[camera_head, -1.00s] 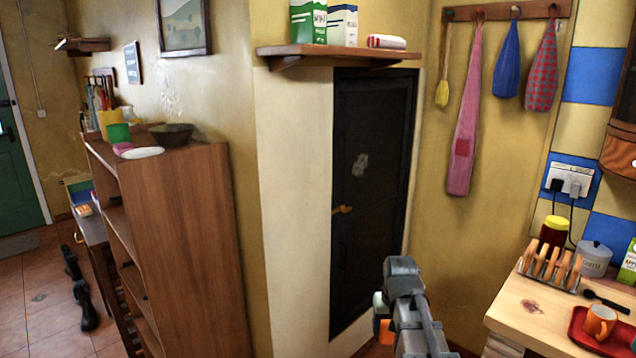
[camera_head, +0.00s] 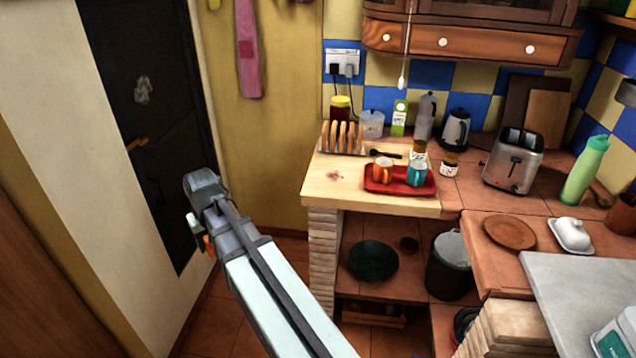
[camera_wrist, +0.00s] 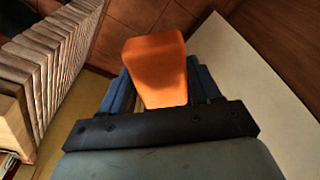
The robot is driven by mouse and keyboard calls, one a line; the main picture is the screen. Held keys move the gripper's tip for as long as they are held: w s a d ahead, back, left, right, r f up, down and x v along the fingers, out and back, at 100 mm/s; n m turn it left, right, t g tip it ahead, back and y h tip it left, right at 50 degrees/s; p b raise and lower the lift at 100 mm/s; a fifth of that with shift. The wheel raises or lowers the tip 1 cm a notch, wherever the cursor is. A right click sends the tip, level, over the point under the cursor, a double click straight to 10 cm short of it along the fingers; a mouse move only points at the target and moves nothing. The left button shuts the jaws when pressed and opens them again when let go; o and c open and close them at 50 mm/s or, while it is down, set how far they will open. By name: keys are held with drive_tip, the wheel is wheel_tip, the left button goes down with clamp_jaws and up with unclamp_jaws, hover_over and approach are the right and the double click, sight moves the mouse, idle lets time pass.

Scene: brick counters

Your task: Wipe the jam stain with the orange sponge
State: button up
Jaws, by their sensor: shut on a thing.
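The orange sponge (camera_wrist: 155,70) is held between the fingers of my gripper (camera_wrist: 158,92) in the wrist view. In the head view the gripper (camera_head: 203,236) hangs in the air left of the counter, and a small bit of the orange sponge (camera_head: 208,245) shows beside it. The jam stain (camera_head: 334,176) is a small reddish-brown mark on the light wooden counter top (camera_head: 318,191), near its left end. The gripper is apart from the counter and lower left of the stain.
A toast rack (camera_head: 342,139) stands behind the stain. A red tray (camera_head: 400,187) with an orange mug (camera_head: 382,170) and a teal mug (camera_head: 416,173) is to its right. A dark spoon (camera_head: 386,153) lies behind the tray. The brick counter end (camera_head: 322,262) rises beside my arm.

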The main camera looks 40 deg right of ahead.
drive_tip(key=d+r+m, duration=0.2)
drive_tip(key=d, duration=1)
drive_tip(key=w+d+r+m, duration=0.1)
drive_tip(key=d+m, duration=0.1)
drive_tip(key=d, duration=1)
drive_tip(key=w+d+r+m, duration=0.1)
drive_tip(key=d+r, duration=0.1)
drive_tip(key=d, duration=1)
drive_tip(key=shift+w+d+r+m+h, duration=0.2)
drive_tip(key=shift+d+r+m+h, duration=0.1)
drive_tip(key=shift+d+m+h, duration=0.1)
drive_tip(key=w+d+r+n, duration=0.3)
drive_tip(key=w+d+n, duration=0.2)
drive_tip(key=w+d, duration=0.1)
drive_tip(key=shift+d+n+y, duration=0.4)
drive_tip(key=shift+d, duration=0.5)
